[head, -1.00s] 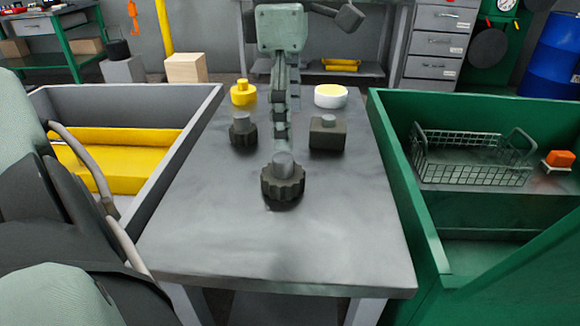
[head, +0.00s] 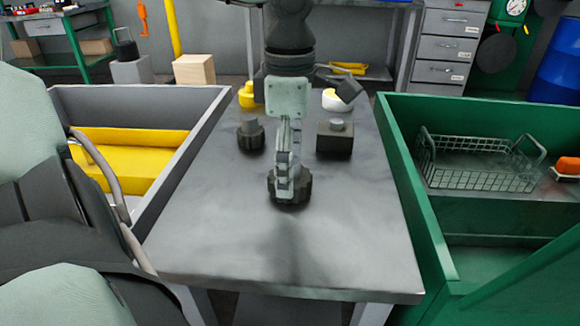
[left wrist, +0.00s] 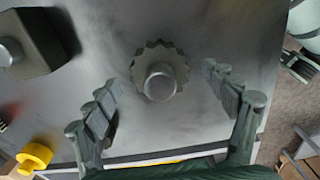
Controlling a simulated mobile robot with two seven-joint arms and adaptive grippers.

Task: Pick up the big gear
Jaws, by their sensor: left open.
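The big gear (head: 301,193), dark and toothed with a grey round knob on top, stands on the near middle of the grey table. It also shows in the left wrist view (left wrist: 143,72), upright and centred between the fingers. My left gripper (head: 287,178) is right over it, open, and hides part of it in the head view. In the left wrist view my left gripper (left wrist: 160,79) has one finger on each side of the gear, with gaps visible. I cannot tell how far the fingertips are above the table. My right gripper is not in view.
A smaller dark gear (head: 251,136) and a dark square block (head: 334,140) stand farther back on the grey table (head: 220,235). A yellow part (head: 246,97) and a white-topped part (head: 331,101) stand behind. Grey and green bins (head: 400,150) flank the table. The near tabletop is clear.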

